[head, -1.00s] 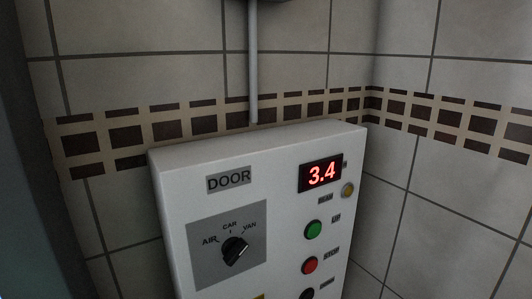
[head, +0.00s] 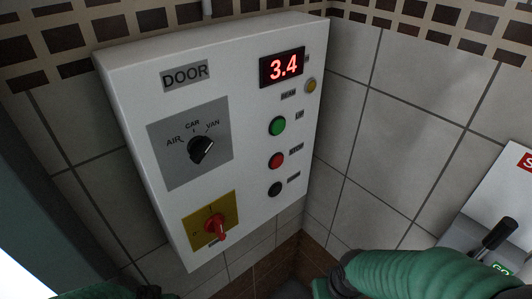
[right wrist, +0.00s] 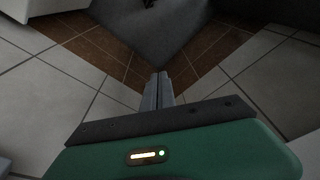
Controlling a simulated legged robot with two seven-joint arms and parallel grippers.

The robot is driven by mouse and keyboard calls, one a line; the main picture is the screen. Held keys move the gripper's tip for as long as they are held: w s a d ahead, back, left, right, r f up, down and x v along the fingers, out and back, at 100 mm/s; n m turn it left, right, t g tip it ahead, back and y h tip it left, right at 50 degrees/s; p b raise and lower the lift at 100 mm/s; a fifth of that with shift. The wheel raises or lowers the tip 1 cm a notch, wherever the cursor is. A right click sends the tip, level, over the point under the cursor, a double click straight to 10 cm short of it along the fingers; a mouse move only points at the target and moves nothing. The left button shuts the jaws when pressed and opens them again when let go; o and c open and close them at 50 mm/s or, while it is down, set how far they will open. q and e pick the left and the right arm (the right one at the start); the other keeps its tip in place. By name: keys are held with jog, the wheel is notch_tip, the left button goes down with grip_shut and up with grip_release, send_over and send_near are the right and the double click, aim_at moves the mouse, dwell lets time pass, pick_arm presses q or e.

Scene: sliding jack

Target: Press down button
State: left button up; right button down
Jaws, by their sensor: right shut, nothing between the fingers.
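A white control box (head: 110,75) marked DOOR hangs on the tiled wall in the head view. Its right column holds a green button (head: 278,126), a red button (head: 276,160) and, lowest, a black button (head: 275,189). The black button's small label is too blurred to read surely. My right gripper (right wrist: 159,78) shows in the right wrist view, with its two grey fingers together and nothing between them. It is apart from the box, with floor and wall tiles beyond it. My left gripper is out of view; only a bit of my left arm shows at the bottom left.
The box also has a red display (head: 282,68) reading 3.4, a yellow lamp (head: 311,86), a black selector knob (head: 202,149) and a red switch (head: 216,226) on a yellow plate. Another white panel with a black lever (head: 498,236) stands at the right.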

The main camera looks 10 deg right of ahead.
jog(key=s+a+f+m+g+y, duration=0.4)
jog(key=s+a+f+m+g, duration=0.15)
jog(key=s+f, duration=0.45)
jog(key=s+a+r+m+y, duration=0.2)
jog(key=a+r+m+y, duration=0.1)
jog(key=a+m+y, duration=0.25)
jog(key=s+a+r+m+y, duration=0.1)
jog(key=a+r+m+y, duration=0.2)
jog(key=a+m+y, duration=0.3)
jog(key=w+a+r+m+t+y, duration=0.3)
jog(key=w+r+m+t+y, duration=0.2)
jog(key=w+r+m+t, duration=0.6)
jog(key=w+d+r+m+t+h, duration=0.4)
jog(key=w+d+m+t+h, duration=0.2)
jog(key=d+m+t+h, duration=0.2)
jog(key=w+d+r+m+t+h, duration=0.4)
jog(key=w+d+m+t+h, duration=0.3)
jog(key=m, duration=0.6)
jog(key=d+t+h, duration=0.1)
jog(key=d+t, duration=0.1)
jog(key=t, duration=0.1)
jog(key=shift+w+d+h, duration=0.25)
jog(key=shift+h, duration=0.1)
